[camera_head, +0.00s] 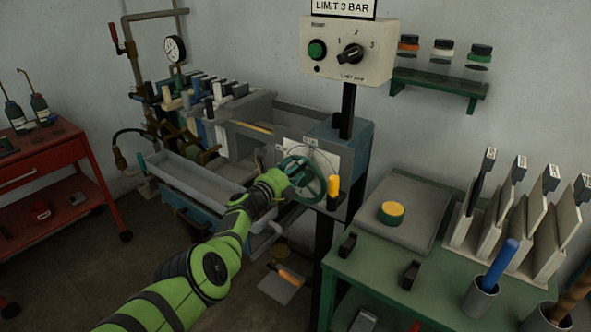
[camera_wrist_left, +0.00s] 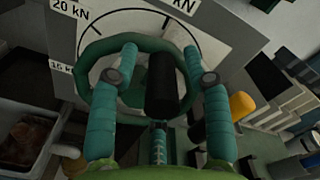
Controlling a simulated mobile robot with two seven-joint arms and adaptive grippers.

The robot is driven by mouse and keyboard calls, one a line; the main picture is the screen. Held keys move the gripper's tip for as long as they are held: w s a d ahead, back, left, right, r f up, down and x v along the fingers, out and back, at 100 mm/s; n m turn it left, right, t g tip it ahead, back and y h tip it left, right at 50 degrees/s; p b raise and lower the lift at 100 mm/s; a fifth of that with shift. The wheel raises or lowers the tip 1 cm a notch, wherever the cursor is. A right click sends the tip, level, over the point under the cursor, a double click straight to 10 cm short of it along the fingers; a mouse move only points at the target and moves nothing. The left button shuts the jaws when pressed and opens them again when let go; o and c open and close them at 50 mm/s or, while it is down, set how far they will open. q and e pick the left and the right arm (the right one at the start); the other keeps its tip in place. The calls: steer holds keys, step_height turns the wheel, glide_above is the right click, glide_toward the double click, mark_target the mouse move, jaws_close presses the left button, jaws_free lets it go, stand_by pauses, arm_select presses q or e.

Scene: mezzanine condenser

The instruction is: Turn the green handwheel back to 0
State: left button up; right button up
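The green handwheel (camera_head: 306,182) is mounted upright on the front of a grey-blue machine, before a white scale plate (camera_head: 322,158). In the left wrist view the wheel (camera_wrist_left: 84,62) shows as a teal ring with a black handle (camera_wrist_left: 162,84) pointing toward the camera. My left gripper (camera_head: 284,176) is at the wheel's left side. In the left wrist view its two fingers (camera_wrist_left: 160,52) are apart, one on each side of the black handle, with visible gaps. Scale labels include "20 kN"; the pointer's reading cannot be told. My right gripper is not in view.
A yellow-orange handle (camera_head: 333,188) stands close right of the wheel. A grey control box (camera_head: 347,52) is above. A green bench (camera_head: 400,265) with upright holders is at right, a long grey tray (camera_head: 195,180) at left, a red cart (camera_head: 50,175) farther left.

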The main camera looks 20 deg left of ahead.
arm_select(q)
steer(key=shift+s+f, duration=0.1)
steer(key=shift+f, duration=0.05)
steer(key=shift+s+a+f, duration=0.25)
steer(key=shift+s+a, duration=0.1)
steer(key=shift+a, duration=0.1)
steer(key=shift+s, duration=0.2)
steer(key=shift+s+d+r, duration=0.1)
steer(key=shift+s+r, duration=0.1)
steer(key=shift+s, duration=0.35)
steer(key=shift+v, duration=2.5)
